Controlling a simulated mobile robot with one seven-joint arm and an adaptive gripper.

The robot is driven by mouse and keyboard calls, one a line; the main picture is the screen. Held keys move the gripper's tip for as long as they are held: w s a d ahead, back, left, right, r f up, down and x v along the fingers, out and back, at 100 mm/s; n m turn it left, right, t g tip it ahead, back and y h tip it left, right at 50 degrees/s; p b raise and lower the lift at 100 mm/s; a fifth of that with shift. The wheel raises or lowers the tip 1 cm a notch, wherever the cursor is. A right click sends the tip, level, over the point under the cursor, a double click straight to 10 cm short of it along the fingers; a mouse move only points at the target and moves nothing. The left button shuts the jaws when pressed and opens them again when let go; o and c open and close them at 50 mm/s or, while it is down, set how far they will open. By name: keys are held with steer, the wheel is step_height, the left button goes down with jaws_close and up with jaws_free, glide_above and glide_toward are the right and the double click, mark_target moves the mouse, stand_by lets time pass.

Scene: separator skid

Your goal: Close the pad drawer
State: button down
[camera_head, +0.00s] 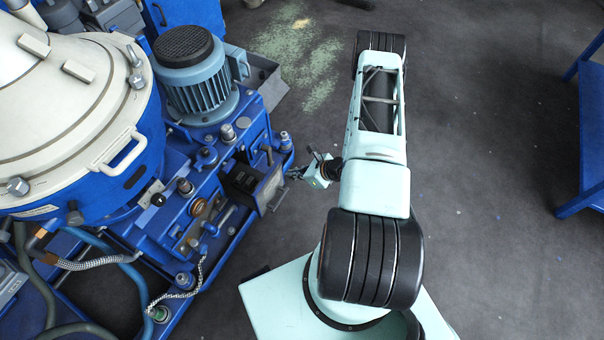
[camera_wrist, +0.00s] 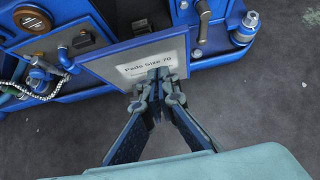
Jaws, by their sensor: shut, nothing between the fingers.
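The pad drawer (camera_wrist: 116,72) shows in the wrist view as a grey front panel with a white label reading "Pads Size 70". In the head view the drawer (camera_head: 271,188) stands out from the blue skid, with its dark open inside visible from above. My gripper (camera_wrist: 158,76) is shut and empty, its fingertips at the label on the drawer front. Whether they touch the panel I cannot tell. In the head view my gripper (camera_head: 294,174) is small and sits just right of the drawer front.
The blue skid (camera_head: 262,134) carries a motor (camera_head: 195,85) and a large cream-lidded separator (camera_head: 65,100). Bolts and fittings stand around the drawer. A braided hose (camera_head: 185,293) hangs at lower left. A blue rack (camera_head: 583,150) stands far right. Grey floor between is clear.

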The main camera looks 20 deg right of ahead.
mark_target(275, 169)
steer(key=shift+w+a+f, duration=0.2)
steer(key=shift+w+a, duration=0.5)
steer(key=shift+w, duration=0.3)
steer(key=shift+w+a+f, duration=0.2)
steer(key=shift+w+a, duration=0.5)
steer(key=shift+w, duration=0.25)
steer(key=shift+w+a+b, duration=0.15)
steer(key=shift+w+b, duration=0.05)
steer(key=shift+b, duration=0.15)
steer(key=w+a+b, duration=0.4)
steer(key=w+a, duration=0.2)
steer(key=w, duration=0.3)
steer(key=shift+w+a, duration=0.2)
steer(key=shift+a, duration=0.2)
